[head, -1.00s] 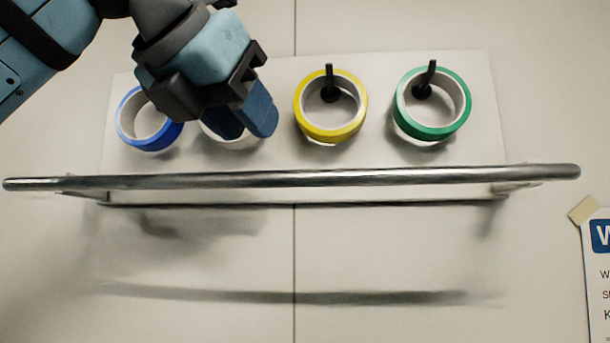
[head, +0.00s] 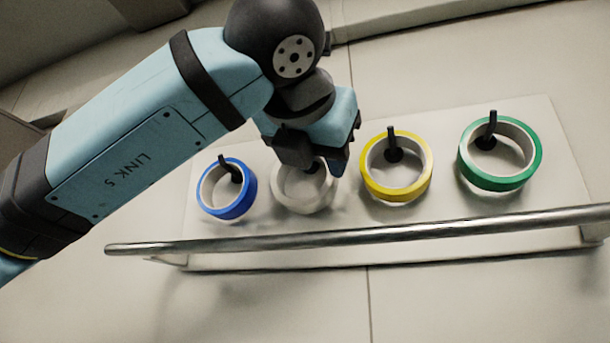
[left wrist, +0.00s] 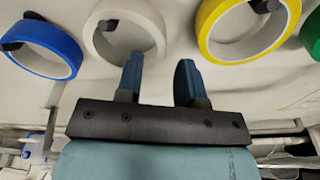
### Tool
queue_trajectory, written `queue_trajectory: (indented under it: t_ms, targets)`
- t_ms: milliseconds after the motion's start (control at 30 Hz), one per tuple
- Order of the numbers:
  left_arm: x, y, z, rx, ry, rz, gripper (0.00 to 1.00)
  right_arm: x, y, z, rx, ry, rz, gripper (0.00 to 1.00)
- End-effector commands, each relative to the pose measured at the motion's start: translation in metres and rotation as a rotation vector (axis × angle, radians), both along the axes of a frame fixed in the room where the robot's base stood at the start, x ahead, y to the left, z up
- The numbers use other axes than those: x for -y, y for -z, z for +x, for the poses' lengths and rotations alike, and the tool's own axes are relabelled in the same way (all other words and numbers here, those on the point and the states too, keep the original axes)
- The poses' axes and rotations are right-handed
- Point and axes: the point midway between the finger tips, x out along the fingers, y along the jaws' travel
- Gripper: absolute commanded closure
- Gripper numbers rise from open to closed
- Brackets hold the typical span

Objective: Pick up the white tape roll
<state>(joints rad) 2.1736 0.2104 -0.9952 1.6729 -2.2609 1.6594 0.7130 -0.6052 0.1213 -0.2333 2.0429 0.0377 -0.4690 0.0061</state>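The white tape roll (head: 303,207) hangs on a black peg on the white board, between the blue and yellow rolls. My left gripper (head: 328,164) is in front of its upper right part and hides some of it. In the left wrist view the white roll (left wrist: 154,22) is at the top, left of centre. There the left gripper (left wrist: 159,70) has its two blue fingers apart with nothing between them. One fingertip overlaps the roll's lower edge in the picture; I cannot tell whether they touch. My right gripper is not in view.
A blue roll (head: 246,197) hangs to the left, a yellow roll (head: 398,192) and a green roll (head: 493,181) to the right, on pegs on the white board (head: 445,205). A metal bar (head: 390,232) runs across in front of the board's lower edge.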

Motion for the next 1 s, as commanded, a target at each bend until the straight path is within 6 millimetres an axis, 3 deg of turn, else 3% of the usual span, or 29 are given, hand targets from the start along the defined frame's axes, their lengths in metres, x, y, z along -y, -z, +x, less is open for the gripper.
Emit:
queue_trajectory:
  t_ms: [167,400,667,800,1000]
  targets:
    - [0.002,0.0,0.013,-0.003,0.0,0.0,0.65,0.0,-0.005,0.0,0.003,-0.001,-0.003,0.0]
    - [0.01,0.002,0.047,-0.003,0.0,0.0,0.65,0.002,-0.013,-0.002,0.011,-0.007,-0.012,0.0]
    - [0.011,0.004,0.051,0.0,0.001,-0.001,0.65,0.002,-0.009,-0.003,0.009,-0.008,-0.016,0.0]
    - [0.011,0.004,0.051,-0.001,0.001,-0.001,0.97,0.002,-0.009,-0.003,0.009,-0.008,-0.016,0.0]
    - [0.011,0.004,0.051,-0.001,0.001,-0.001,1.0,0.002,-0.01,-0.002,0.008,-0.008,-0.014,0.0]
